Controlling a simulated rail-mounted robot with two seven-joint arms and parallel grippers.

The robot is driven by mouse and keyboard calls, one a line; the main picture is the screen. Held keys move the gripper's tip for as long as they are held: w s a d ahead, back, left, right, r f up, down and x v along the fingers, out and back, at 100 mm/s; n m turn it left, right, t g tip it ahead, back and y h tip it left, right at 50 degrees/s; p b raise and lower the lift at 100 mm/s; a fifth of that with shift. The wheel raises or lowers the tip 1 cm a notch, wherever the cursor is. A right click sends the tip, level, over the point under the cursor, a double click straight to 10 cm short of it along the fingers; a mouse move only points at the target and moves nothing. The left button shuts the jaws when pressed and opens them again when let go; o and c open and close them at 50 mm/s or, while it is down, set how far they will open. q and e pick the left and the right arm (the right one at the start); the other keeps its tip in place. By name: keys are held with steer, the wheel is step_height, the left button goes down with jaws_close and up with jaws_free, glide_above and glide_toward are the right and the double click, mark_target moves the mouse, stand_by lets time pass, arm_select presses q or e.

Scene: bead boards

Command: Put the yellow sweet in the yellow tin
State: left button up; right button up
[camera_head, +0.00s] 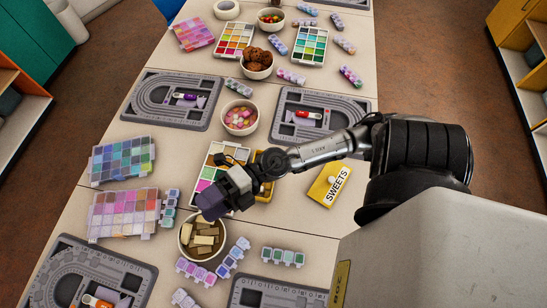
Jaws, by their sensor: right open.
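A yellow tin (266,191) stands in the middle of the table, largely hidden behind my right forearm. A yellow piece marked SWEETS (329,186), which looks like its lid, lies to its right. My right gripper (211,205) is open, at the upper right edge of a white bowl (184,246) of tan blocks; I cannot tell its height above it. Another white bowl (240,130) holds pink and pale sweets, farther back. I cannot single out the yellow sweet; the pieces are too small to tell. My left gripper is not in view.
Grey bead boards (148,118) lie at left, right (345,104) and front. Bead boxes (123,168) fill the left side, and a colour box (207,180) lies under my gripper. A cookie bowl (257,72) stands farther back. Bare table shows around the SWEETS piece.

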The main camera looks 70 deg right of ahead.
steer(key=w+d+r+m+t+h, duration=0.1)
steer(key=w+d+m+t+h, duration=0.3)
steer(key=m+t+h, duration=0.6)
steer(key=s+d+f+m+g+h, duration=0.2)
steer(key=d+f+m+g+h, duration=0.55)
steer(key=m, duration=0.55)
steer(key=s+a+f+m+g+y, duration=0.1)
steer(key=s+a+f+m+g, duration=0.2)
steer(key=s+f+g, duration=0.6)
steer(key=s+a+f, duration=0.1)
steer(key=s+f, duration=0.2)
steer(key=s, duration=0.1)
steer(key=shift+s+a+f+g+y, duration=0.15)
steer(key=shift+s+f+g+y, duration=0.15)
steer(key=shift+f+g+y, duration=0.1)
